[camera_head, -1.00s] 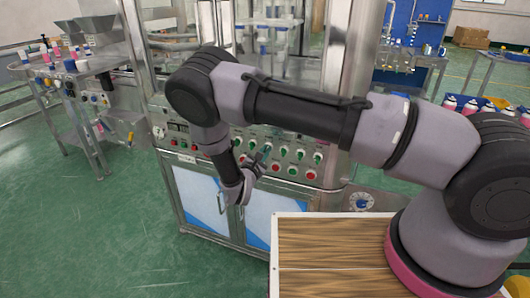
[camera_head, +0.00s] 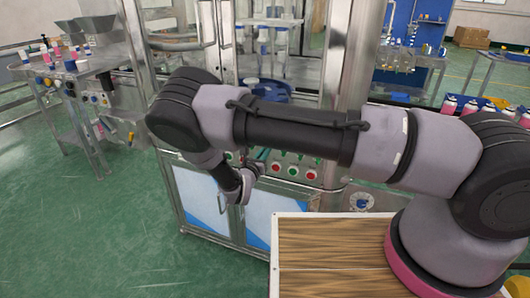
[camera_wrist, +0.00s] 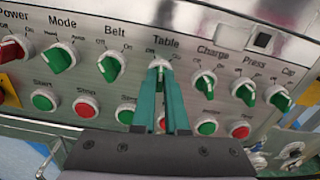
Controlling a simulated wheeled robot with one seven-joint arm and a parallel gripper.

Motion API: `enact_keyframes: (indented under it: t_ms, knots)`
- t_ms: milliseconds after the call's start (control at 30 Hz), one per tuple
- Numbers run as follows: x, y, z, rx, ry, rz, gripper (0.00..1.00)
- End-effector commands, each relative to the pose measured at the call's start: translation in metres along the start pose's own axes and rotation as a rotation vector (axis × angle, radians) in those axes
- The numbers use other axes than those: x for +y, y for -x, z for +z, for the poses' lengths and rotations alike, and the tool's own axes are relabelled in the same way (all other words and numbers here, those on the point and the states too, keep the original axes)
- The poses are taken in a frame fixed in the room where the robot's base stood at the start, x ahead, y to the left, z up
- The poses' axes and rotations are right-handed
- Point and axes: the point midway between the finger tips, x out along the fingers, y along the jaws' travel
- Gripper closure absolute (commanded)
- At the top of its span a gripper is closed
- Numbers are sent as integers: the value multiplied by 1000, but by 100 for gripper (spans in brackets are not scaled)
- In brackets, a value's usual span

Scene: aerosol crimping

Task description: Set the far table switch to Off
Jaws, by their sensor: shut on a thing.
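The Table switch (camera_wrist: 160,63) is a knob on the silver panel, under the label "Table" in the wrist view. My gripper (camera_wrist: 161,72) has its two teal fingers closed on this knob from both sides. The fingers hide most of it, so I cannot tell its exact setting. In the head view my gripper (camera_head: 262,156) reaches the front panel of the machine, and the knob itself is hidden there.
The green Belt knob (camera_wrist: 107,66) is just left and the green Charge knob (camera_wrist: 205,84) just right. Green and red push buttons, such as the red Stop button (camera_wrist: 86,107), sit below. A wooden-topped surface (camera_head: 330,245) stands beside my arm.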

Motion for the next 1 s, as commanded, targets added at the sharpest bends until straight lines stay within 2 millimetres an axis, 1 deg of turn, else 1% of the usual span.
enact_keyframes:
  t_ms: [200, 500, 700, 1000]
  knots:
    - [1, 0, 0, -2, 180, 1, 100]
    - [1, 0, 0, -2, 353, 1, 100]
    - [1, 0, 0, -1, 409, 1, 100]
    - [1, 0, 0, -1, 429, 1, 100]
